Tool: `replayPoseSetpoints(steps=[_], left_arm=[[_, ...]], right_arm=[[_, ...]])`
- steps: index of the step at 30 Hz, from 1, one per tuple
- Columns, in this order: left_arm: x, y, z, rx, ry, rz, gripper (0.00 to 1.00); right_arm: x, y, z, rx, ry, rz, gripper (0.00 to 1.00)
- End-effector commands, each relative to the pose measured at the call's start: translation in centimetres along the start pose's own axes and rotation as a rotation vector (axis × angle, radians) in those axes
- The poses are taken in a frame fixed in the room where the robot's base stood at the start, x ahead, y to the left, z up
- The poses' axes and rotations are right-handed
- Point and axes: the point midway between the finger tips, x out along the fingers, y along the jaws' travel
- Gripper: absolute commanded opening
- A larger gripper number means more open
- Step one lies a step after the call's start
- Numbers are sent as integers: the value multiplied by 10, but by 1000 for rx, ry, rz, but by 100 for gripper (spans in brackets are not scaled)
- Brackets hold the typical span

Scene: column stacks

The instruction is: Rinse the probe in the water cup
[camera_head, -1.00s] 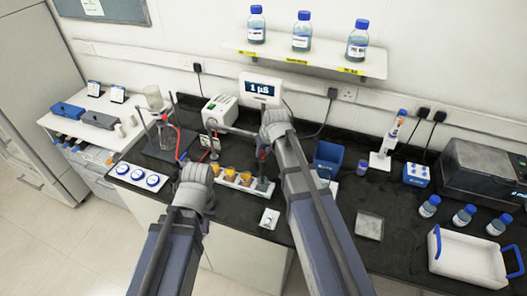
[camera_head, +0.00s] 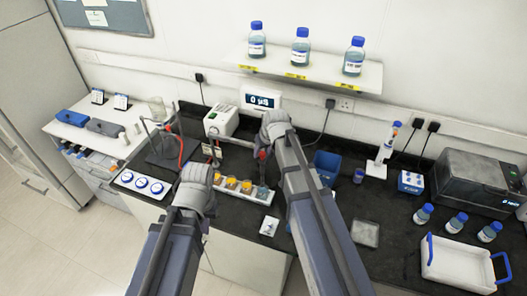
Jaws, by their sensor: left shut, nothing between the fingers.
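A white rack (camera_head: 240,194) on the black bench holds several cups with amber contents and, at its right end, a grey-blue cup (camera_head: 263,192) that looks like the water cup. A thin dark probe with a red part (camera_head: 262,155) stands roughly above that end, below my right wrist. Whether its tip is in the cup is too small to tell. My right gripper is mostly hidden behind its own wrist, so its fingers are unclear. My left gripper (camera_head: 214,154) is shut and empty, left of the probe and behind the rack. The meter (camera_head: 263,101) reads 0 µS.
A stand with a red tube (camera_head: 181,150) is at the left, with a white three-dial panel (camera_head: 143,184) in front. A blue bin (camera_head: 327,162), capped bottles (camera_head: 457,222) and a white tray (camera_head: 462,266) are at the right. A small card (camera_head: 269,226) lies before the rack.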

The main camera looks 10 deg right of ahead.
Motion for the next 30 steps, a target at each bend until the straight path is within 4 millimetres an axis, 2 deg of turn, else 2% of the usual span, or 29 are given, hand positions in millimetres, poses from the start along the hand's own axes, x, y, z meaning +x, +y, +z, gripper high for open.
replayPoseSetpoints(steps=[2, 14, 20, 27, 30], left_arm=[[0, 0, 0, 0, 0, 0, 0], [-4, 0, 0, -2, 0, 0, 0], [-21, -2, 1, -10, 0, 1, 0], [-56, -4, 4, -30, -2, 3, 0], [-45, -4, 3, -30, -2, 3, 0]], right_arm=[[0, 0, 0, 0, -1, 0, 64], [-5, 0, 0, 0, -2, 0, 64], [-23, 0, 0, 0, -2, 0, 64], [-60, 0, -1, 0, -2, 0, 64], [-62, -1, 31, 2, -2, 0, 64]])
